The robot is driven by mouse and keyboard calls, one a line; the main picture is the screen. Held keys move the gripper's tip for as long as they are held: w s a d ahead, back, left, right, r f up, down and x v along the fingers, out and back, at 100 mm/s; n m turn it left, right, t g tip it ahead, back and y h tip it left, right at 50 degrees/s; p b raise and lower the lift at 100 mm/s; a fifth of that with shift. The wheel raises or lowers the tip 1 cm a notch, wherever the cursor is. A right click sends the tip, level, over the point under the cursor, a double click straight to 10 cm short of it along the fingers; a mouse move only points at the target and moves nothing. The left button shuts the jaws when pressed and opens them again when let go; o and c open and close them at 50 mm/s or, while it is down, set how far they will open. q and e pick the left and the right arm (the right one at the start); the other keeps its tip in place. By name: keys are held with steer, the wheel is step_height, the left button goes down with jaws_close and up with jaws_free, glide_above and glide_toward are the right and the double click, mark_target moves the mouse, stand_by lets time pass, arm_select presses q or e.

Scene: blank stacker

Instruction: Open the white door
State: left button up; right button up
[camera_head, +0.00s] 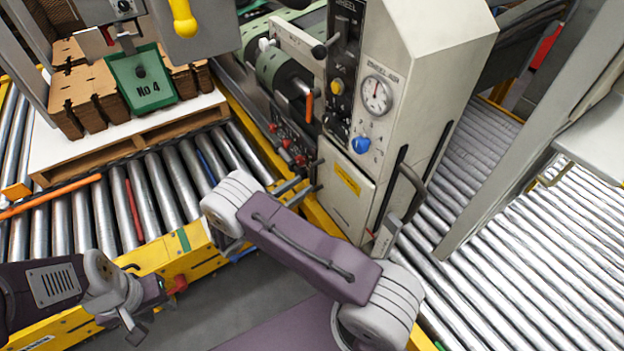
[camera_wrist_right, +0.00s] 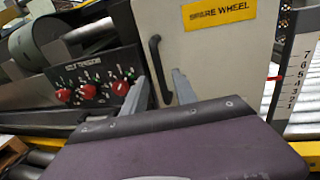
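The white door (camera_head: 345,195) is a shut panel low on the front of the pale machine cabinet. It carries a yellow label that reads "SPARE WHEEL" in the right wrist view (camera_wrist_right: 218,12). A dark vertical bar handle (camera_wrist_right: 155,68) stands near the door's left edge. My right gripper (camera_wrist_right: 162,88) is open, its two grey fingers apart on either side of the handle's lower part; I cannot tell whether they touch it. In the head view my right gripper (camera_head: 299,190) is partly hidden by its arm. My left gripper (camera_head: 140,318) is low at the left, away from the door; its finger gap is unclear.
A control panel with red knobs (camera_wrist_right: 92,88) is left of the door. Yellow conveyor framing (camera_head: 165,258) runs below it. Roller conveyors (camera_head: 530,265) lie right and left. A pallet (camera_head: 120,138) with cardboard stacks stands at the upper left.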

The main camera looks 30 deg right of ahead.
mark_target(311, 179)
steer(key=x, duration=0.5)
steer(key=shift+d+b, duration=0.2)
steer(key=shift+b, duration=0.2)
jaws_close()
stand_by(1.0)
